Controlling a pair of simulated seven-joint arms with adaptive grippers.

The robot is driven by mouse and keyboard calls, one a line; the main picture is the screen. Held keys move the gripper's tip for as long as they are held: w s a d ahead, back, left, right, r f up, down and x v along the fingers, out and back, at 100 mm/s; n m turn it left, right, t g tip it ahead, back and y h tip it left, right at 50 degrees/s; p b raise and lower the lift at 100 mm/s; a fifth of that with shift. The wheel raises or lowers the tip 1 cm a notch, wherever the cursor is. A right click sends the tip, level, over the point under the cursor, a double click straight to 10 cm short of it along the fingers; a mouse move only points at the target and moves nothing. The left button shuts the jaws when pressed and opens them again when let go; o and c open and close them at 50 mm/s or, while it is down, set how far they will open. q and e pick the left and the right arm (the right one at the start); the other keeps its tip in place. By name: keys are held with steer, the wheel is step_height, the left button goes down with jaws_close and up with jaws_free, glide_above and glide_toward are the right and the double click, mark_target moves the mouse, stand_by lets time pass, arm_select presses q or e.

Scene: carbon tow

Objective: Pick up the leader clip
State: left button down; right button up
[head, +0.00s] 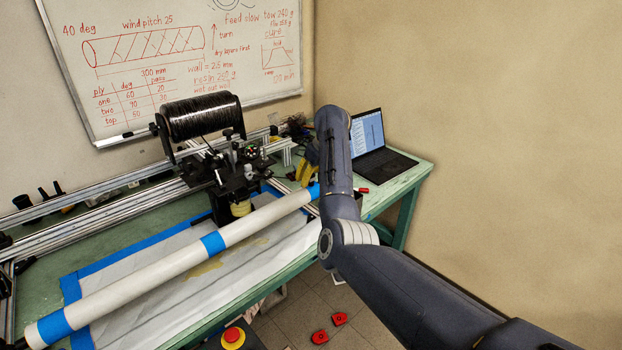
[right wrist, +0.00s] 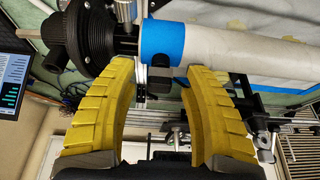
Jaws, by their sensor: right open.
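My right gripper (head: 303,172) is at the far end of the long white tube, partly hidden behind my right forearm. In the right wrist view its two yellow ribbed fingers (right wrist: 160,72) are spread apart, with nothing gripped between them. A small dark block (right wrist: 155,78) shows between the fingertips, beside the blue-taped tube end. A small blue-and-dark piece (right wrist: 181,72) shows by the right fingertip. I cannot tell whether either is the leader clip. My left gripper is not in view.
The white tube (head: 150,265) with blue tape bands lies over a sheet on the green table. A black tow spool (head: 200,118) stands on a rail carriage (head: 240,165). A laptop (head: 378,150) sits at the back right. Red pieces (head: 339,318) lie on the floor.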

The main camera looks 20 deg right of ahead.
steer(key=shift+f, duration=0.1)
steer(key=c, duration=0.9)
steer(key=shift+c, duration=0.2)
steer(key=shift+w, duration=0.1)
